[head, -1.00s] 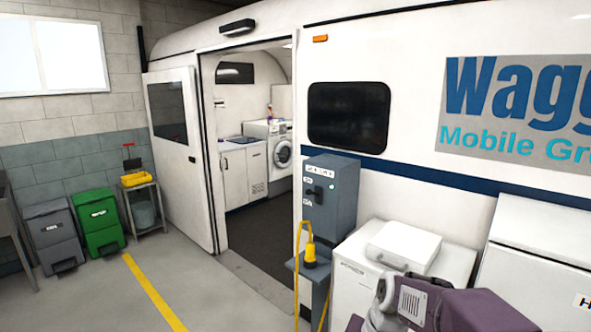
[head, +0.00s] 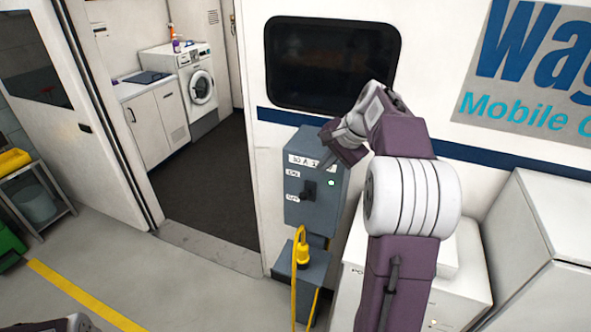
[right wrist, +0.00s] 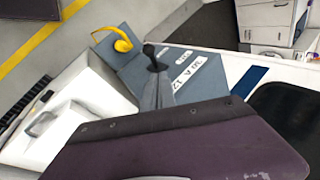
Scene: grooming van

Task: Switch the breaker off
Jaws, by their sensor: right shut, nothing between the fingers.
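The breaker is a grey-blue box (head: 312,211) on a pedestal beside the van wall, with a black lever (head: 308,190) on its front. White labels sit above and below at the lever's left, and a green light (head: 331,183) glows to its right. I cannot tell exactly which label the lever points to. My right gripper (head: 328,160) is shut and empty, above and slightly right of the lever, in front of the box's top label. In the right wrist view its grey fingers (right wrist: 159,88) point toward the black lever (right wrist: 153,56); contact cannot be told. My left gripper is out of view.
A yellow plug and cable (head: 303,254) hang below the box. White cabinets (head: 545,250) stand at the right, close to my right arm. The van doorway (head: 190,170) is open at the left, with a washing machine (head: 197,84) inside. The floor at the left front is clear.

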